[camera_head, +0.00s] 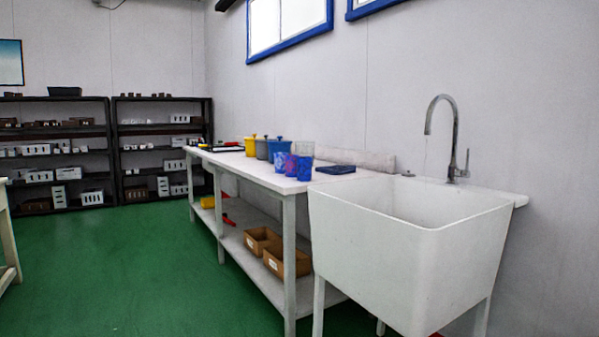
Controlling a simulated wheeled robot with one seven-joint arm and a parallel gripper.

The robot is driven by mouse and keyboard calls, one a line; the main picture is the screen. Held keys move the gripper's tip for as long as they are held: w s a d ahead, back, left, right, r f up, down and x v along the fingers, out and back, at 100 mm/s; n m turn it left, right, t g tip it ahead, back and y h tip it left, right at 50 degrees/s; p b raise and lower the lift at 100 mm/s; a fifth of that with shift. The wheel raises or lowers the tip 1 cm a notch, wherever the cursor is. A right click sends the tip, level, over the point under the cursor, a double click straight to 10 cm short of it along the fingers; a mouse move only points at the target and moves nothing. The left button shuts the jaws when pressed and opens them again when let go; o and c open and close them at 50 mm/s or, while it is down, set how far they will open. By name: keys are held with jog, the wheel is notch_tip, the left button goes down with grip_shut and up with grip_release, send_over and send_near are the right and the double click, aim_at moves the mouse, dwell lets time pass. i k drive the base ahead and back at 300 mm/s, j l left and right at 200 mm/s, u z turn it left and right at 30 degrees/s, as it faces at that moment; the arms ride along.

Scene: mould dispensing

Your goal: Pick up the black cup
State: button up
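I cannot make out a black cup in this view. On the white bench (235,164) stand a yellow lidded pot (250,147), a grey lidded pot (262,149) and a blue lidded pot (279,150). In front of them are small blue-purple cups (305,168), and a clear container (302,149) stands behind. A flat dark blue tray (335,169) lies near the sink. Dark items at the bench's far end are too small to tell. My gripper is not in view.
A white sink (405,250) with a tall tap (454,140) stands at the bench's near end. Brown boxes (287,263) sit on the lower shelf. Dark shelving (112,150) lines the back wall. A table edge (8,235) shows at left. The green floor (120,270) is clear.

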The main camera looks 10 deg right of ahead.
aim_at(304, 163)
jog(key=i+j+z, duration=0.4)
jog(key=i+j, duration=0.5)
